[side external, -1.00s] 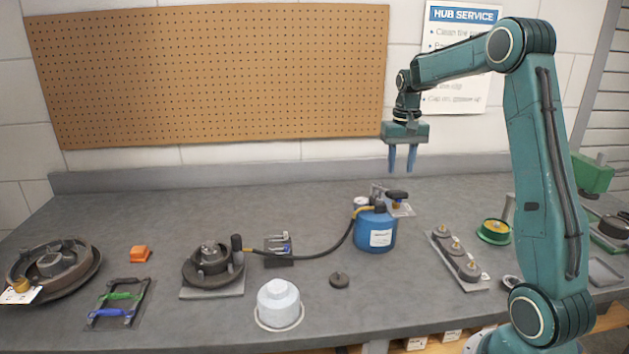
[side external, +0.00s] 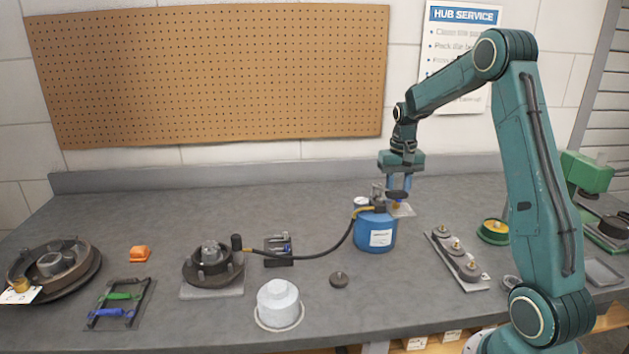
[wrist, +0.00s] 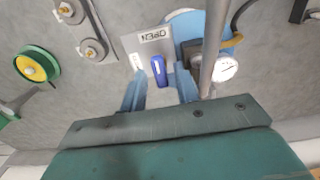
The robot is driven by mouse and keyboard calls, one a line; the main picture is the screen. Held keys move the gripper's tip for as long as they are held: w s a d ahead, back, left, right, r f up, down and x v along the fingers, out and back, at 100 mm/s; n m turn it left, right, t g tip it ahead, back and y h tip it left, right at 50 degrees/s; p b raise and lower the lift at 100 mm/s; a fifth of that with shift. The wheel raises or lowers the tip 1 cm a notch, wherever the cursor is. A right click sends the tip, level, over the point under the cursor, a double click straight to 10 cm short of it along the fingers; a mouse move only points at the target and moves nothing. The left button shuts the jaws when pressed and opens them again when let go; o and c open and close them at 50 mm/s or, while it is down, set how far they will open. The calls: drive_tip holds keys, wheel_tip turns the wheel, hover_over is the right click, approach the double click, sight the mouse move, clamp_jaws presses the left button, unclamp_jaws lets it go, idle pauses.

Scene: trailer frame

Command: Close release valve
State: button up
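In the wrist view, a blue elongated handle (wrist: 159,70) lies over the plate (wrist: 148,42), which reads "OPEN" upside down. My gripper (side external: 399,187) points straight down at the valve. In the wrist view, the fingers of my gripper (wrist: 160,82) stand apart, one on each side of the blue handle, with gaps visible. Whether the fingertips reach down to handle height is unclear.
A round gauge (wrist: 225,69) and a grey post (wrist: 212,45) stand close to the right finger. A black hose (side external: 318,254) runs left from the tank to a hub (side external: 210,262). A tray of knobs (side external: 458,258) lies right of the tank.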

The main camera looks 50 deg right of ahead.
clamp_jaws()
drive_tip(key=shift+n, duration=0.4)
drive_tip(key=n, duration=0.3)
drive_tip(key=shift+n, duration=0.3)
drive_tip(key=n, duration=1.3)
drive_tip(key=shift+n, duration=0.3)
